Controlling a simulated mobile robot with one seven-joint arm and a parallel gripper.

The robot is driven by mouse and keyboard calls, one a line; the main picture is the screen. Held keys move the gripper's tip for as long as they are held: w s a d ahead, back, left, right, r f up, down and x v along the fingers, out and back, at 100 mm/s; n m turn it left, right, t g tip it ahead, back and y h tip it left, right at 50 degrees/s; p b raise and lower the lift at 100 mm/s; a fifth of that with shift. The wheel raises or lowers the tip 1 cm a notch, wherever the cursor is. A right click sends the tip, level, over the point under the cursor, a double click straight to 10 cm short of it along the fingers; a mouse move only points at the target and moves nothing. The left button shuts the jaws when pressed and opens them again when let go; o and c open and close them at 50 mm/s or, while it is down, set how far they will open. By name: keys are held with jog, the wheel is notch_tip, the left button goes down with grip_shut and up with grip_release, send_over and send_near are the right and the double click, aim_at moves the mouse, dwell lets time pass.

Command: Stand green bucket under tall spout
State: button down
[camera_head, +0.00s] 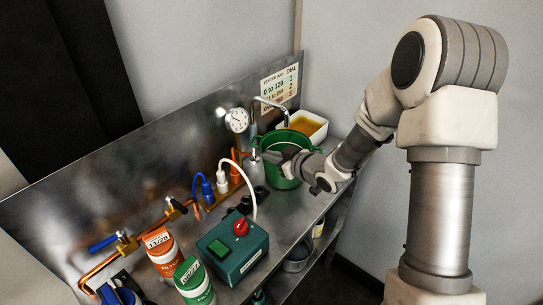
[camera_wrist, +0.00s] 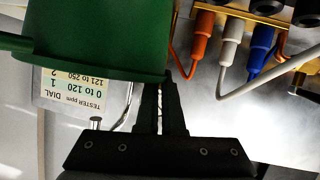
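The green bucket (camera_head: 284,178) is upright at the far right end of the metal bench, its open top facing up. The tall silver spout (camera_head: 270,101) arches from the back panel, and its tip appears over the bucket's opening. My gripper (camera_head: 268,157) reaches across to the bucket's near-left rim. In the wrist view, which is upside down, the bucket (camera_wrist: 100,35) fills the upper left. My gripper's fingers (camera_wrist: 161,90) are close together at its rim, seemingly with the wall between them. I cannot tell whether the bucket's base touches the bench.
A white bin (camera_head: 315,122) with amber contents stands behind the bucket. A pressure gauge (camera_head: 237,120), orange, white and blue plugs, a teal box (camera_head: 233,250) with a red knob, and orange (camera_head: 163,250) and green (camera_head: 193,283) filter canisters lie to the left.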

jog(key=shift+r, duration=0.1)
jog(key=shift+f, duration=0.2)
jog(key=c, duration=1.1)
grip_release()
jog(key=shift+o, duration=0.2)
